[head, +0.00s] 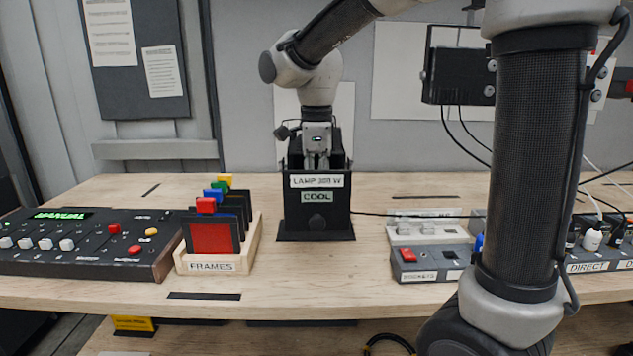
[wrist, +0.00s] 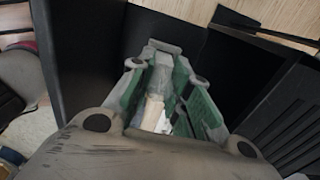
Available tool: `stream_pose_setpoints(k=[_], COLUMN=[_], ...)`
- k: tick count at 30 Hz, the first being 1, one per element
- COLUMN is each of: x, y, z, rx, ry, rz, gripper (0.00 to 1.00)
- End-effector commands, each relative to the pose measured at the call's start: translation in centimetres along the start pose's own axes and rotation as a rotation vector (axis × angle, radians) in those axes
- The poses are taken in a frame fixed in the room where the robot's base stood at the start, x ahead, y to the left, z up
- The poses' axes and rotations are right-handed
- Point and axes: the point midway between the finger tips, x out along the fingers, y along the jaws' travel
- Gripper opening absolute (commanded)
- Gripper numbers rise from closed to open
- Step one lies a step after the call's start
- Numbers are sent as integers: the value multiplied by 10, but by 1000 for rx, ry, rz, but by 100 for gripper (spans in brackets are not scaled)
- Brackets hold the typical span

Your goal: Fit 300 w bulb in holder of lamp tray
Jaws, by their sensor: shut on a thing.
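The black lamp housing (head: 317,220), labelled "LAMP 300 W" and "COOL", stands upright at the middle of the bench with its top open. My gripper (head: 317,158) points down into it from above, and its fingertips are hidden behind the front panel. In the wrist view my gripper (wrist: 162,75) has its green-padded fingers around a pale, partly clear bulb (wrist: 153,108), between black walls (wrist: 85,60). The bulb's lower end and the holder are hidden, so I cannot tell whether they touch.
Left of the housing are a wooden "FRAMES" rack (head: 220,262) with coloured tabs and a control desk (head: 85,245) reading "MANUAL". A grey socket box (head: 430,262) is at right. A cable runs right from the housing. Bare bench lies in front of it.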

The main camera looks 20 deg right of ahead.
Motion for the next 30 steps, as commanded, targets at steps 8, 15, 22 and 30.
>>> stream_pose_setpoints(k=[8,15,22,30], x=[4,4,4,-12], y=[0,0,0,-1], z=[0,0,0,0], rx=[0,0,0,0], ry=[1,0,0,-2], rz=[1,0,0,-3], gripper=[0,37,44,44])
